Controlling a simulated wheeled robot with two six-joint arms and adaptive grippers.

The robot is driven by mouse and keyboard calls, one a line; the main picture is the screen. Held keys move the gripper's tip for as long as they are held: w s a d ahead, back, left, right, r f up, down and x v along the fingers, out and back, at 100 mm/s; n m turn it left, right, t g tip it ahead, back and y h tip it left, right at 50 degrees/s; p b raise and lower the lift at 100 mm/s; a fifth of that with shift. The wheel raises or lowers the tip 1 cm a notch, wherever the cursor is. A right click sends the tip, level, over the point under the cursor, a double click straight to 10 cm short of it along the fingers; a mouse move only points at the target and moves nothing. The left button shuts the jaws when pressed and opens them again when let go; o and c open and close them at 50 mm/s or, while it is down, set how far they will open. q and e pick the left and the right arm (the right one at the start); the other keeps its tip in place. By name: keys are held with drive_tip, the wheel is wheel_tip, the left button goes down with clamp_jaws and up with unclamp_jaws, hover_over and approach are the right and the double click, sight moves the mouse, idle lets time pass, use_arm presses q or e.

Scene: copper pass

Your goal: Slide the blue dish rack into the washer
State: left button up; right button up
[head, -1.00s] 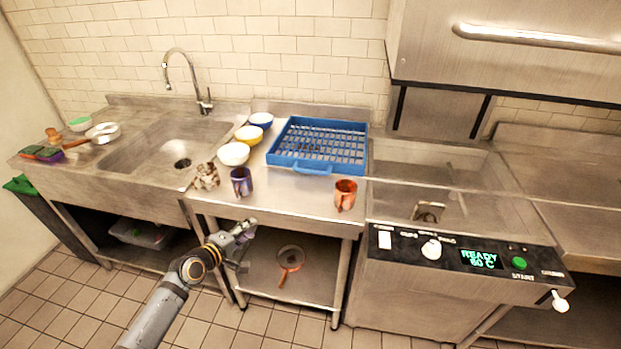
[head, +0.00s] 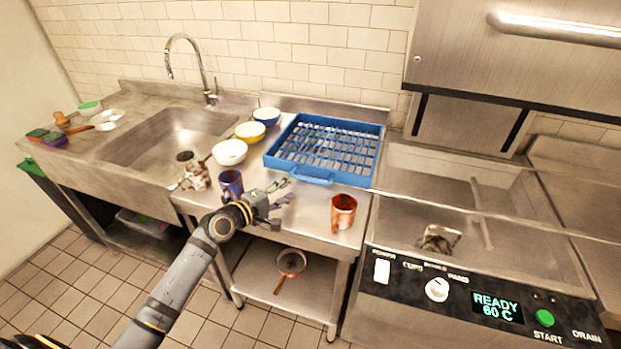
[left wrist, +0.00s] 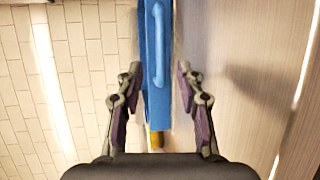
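The blue dish rack (head: 372,178) sits on the steel counter left of the washer, its loop handle (head: 312,180) at the front. In it I see only its open grid. The washer (head: 400,225) has its hood (head: 520,75) raised above an open bay. My left gripper (head: 286,190) is open and empty over the counter, just front-left of the handle and apart from it. In the left wrist view the rack (left wrist: 157,90) and its handle (left wrist: 160,45) show ahead, between the spread fingers (left wrist: 158,80). My right gripper is out of view.
A copper mug (head: 343,213) stands in front of the rack, and a dark purple mug (head: 231,184) stands by my left gripper. Something crumpled (head: 438,238) lies in the washer bay.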

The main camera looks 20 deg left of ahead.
sight(307, 181)
use_arm(q)
drive_tip(key=x, duration=0.4)
drive_tip(key=shift+w+d, duration=0.15)
drive_tip(key=x, duration=0.4)
drive_tip(key=shift+w+d+f, duration=0.1)
drive_tip(key=shift+w+f, duration=0.05)
drive_tip(key=shift+w, duration=0.35)
drive_tip(key=shift+c, duration=0.6)
clamp_jaws()
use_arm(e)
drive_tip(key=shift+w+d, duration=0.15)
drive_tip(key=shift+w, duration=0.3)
